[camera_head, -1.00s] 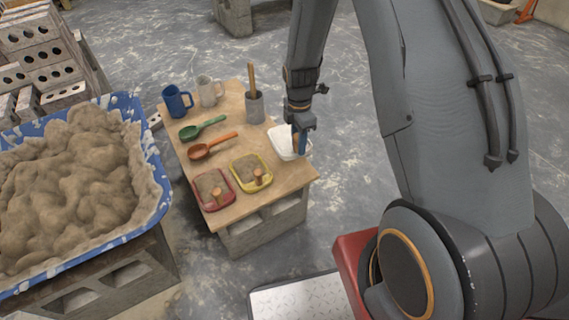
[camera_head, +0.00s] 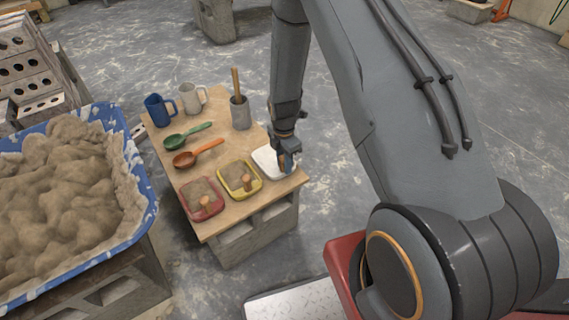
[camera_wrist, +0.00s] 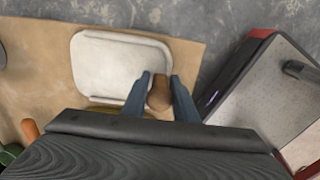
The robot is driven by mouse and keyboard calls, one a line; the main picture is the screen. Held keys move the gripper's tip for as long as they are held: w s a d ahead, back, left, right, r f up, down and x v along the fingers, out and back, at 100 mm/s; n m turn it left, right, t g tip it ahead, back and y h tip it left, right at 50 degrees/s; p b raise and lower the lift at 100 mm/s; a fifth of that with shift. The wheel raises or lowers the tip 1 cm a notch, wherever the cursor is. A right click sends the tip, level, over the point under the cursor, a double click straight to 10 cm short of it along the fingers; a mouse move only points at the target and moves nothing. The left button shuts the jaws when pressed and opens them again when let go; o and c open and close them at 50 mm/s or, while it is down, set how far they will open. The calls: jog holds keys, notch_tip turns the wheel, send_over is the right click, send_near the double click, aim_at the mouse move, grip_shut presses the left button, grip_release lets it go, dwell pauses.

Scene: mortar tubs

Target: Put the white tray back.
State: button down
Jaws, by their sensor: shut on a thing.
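The white tray (camera_head: 267,161) is at the right side of the wooden board, just right of the yellow tray (camera_head: 222,182). In the wrist view the white tray (camera_wrist: 115,66) looks empty and lies flat over the board. My gripper (camera_head: 287,165) is shut on its brown handle (camera_wrist: 159,94), between two blue-grey fingers (camera_wrist: 161,96). I cannot tell whether the tray's underside touches the board. The gripper hides part of its right side in the head view.
The board (camera_head: 225,216) rests on a grey block. It also holds a red tray (camera_head: 190,214), orange and green scoops, a blue mug (camera_head: 156,109), a pale mug and a grey pot (camera_head: 241,114). A blue tub (camera_head: 147,208) of mortar stands left.

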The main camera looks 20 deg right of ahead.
jog(key=c, duration=1.4)
grip_release()
notch_tip(320, 180, up, 12)
jog(key=shift+w+f, duration=0.1)
jog(key=s+d+r+m, duration=0.1)
jog(key=s+r+m, duration=0.45)
jog(key=r, duration=0.25)
jog(key=s+r+m, duration=0.5)
jog(key=r+m, duration=0.1)
jog(key=r, duration=0.3)
jog(key=s+r+m, duration=0.7)
jog(key=s+m, duration=0.4)
jog(key=s, duration=0.3)
jog(key=shift+d+r, duration=0.2)
jog(key=shift+d, duration=0.15)
